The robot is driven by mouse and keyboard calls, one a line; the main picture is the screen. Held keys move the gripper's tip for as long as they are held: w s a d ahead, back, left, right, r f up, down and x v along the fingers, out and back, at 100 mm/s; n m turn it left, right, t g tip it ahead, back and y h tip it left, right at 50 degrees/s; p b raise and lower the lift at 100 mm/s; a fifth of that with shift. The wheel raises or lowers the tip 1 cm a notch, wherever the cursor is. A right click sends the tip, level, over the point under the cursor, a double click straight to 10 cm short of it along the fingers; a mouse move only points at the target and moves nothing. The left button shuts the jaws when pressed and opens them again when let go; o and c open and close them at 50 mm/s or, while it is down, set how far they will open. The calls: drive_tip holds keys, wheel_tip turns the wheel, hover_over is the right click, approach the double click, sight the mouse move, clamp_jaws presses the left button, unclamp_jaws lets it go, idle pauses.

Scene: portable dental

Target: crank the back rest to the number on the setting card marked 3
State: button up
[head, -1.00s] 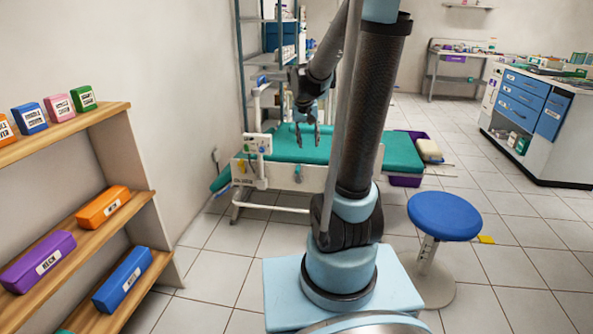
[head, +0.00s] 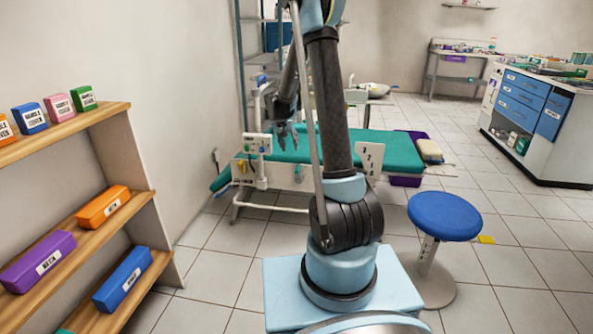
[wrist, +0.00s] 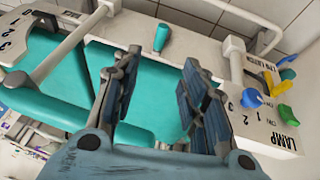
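The treatment bed (head: 395,150) has teal cushions, which also show in the wrist view (wrist: 150,95). A white number plate (head: 370,160) is on its right side. In the wrist view, a white plate (wrist: 20,45) with numbers is at the left. A small teal handle (head: 297,173) hangs at the near side. I cannot make out a setting card marked 3.
A panel marked LAMP (wrist: 262,130) has blue, yellow and green knobs, close to the right finger. A blue stool (head: 444,215) stands right of my base. A shelf (head: 100,220) with labelled boxes is at left.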

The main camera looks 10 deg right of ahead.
sight(297, 168)
drive_tip(key=x, duration=1.8)
drive_tip(key=shift+w+a, duration=0.1)
drive_tip(key=shift+a, duration=0.1)
drive_tip(key=shift+r, duration=0.1)
clamp_jaws()
